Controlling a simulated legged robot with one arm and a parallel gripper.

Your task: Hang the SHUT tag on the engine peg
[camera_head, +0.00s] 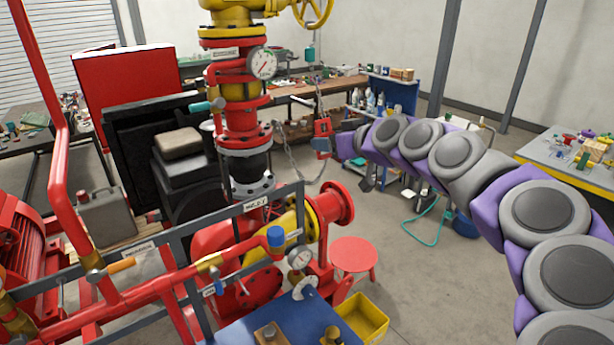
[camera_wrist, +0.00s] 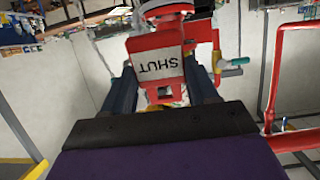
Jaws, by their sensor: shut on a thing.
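The SHUT tag (camera_wrist: 158,64) is red with a white label, and its black lettering appears upside down in the wrist view. It is between the two dark fingers of my gripper (camera_wrist: 165,84), which is shut on it. In the head view the red tag (camera_head: 322,127) is at the tip of my gripper (camera_head: 330,146), in the air to the right of the red valve column. A chain hangs close to the tag's left; whether it is joined to the tag is unclear. I cannot pick out the engine peg in either view.
The red valve column (camera_head: 243,117) stands left of my gripper, with a pressure gauge (camera_head: 262,63). Grey rails and red pipes cross the front left. A red stool (camera_head: 354,255) and yellow bin (camera_head: 362,318) stand below. Open floor lies to the right.

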